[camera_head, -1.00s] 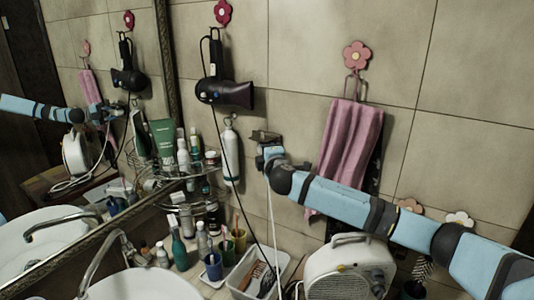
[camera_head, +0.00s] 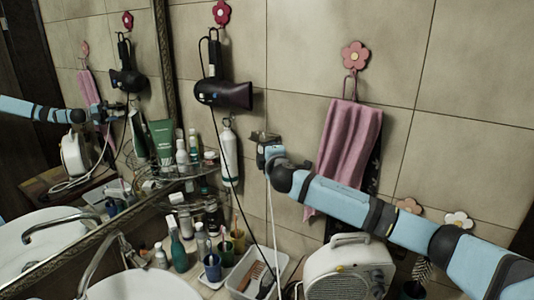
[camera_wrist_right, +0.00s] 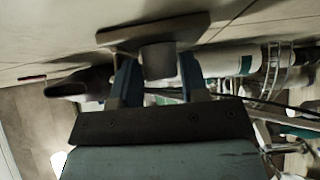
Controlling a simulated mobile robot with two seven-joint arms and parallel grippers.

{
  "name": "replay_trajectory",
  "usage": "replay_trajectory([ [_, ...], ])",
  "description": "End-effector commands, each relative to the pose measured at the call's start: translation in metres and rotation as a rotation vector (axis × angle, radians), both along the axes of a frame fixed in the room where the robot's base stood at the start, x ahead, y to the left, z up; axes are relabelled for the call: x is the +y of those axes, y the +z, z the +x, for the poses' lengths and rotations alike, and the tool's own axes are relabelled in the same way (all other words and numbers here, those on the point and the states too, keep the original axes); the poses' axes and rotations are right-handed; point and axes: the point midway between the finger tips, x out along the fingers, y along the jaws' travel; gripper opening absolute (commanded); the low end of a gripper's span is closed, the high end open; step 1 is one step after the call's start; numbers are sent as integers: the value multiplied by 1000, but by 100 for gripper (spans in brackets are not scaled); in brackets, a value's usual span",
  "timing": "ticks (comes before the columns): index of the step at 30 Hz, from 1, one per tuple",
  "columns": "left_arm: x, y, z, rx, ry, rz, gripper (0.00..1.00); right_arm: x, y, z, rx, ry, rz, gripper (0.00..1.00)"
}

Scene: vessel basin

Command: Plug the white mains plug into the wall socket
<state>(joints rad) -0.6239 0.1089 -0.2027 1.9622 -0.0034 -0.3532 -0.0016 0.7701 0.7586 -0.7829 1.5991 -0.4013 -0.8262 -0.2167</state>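The wall socket (camera_head: 264,136) is a dark plate on the tiles below the hair dryer; it also shows at the top of the right wrist view (camera_wrist_right: 120,37). My right gripper (camera_head: 266,151) is close in front of it. In the right wrist view, the plug (camera_wrist_right: 158,62) sits between the two fingers, looks grey in shadow, and its front meets or nearly meets the socket; how deep it sits is hidden. The white cord (camera_head: 271,215) hangs down from the gripper. My left gripper is not in view; the arm at the far left is a mirror reflection.
The hair dryer (camera_head: 222,92) hangs up and left of the socket, its dark cable running down. A white bottle (camera_head: 229,152) hangs beside it. A pink towel (camera_head: 348,150) hangs to the right. A white heater (camera_head: 347,270) and a bin (camera_head: 255,272) stand below.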

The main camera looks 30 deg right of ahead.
Motion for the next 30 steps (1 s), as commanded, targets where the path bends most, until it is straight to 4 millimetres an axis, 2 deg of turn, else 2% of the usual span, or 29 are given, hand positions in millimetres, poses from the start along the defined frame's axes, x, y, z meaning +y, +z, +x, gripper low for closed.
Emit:
replay_trajectory([
  [1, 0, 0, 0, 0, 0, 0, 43, 0, 0, 0, 0, 0, 0, 53],
  [3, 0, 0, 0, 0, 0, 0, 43, 0, 1, 0, -1, 0, 0, 66],
  [18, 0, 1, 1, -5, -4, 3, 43, 0, 4, -3, -7, 0, -1, 66],
  [23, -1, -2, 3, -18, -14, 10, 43, 6, 1, -27, -6, 2, 0, 66],
  [30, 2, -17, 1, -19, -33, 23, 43, 21, -5, -82, 1, 3, 1, 66],
])
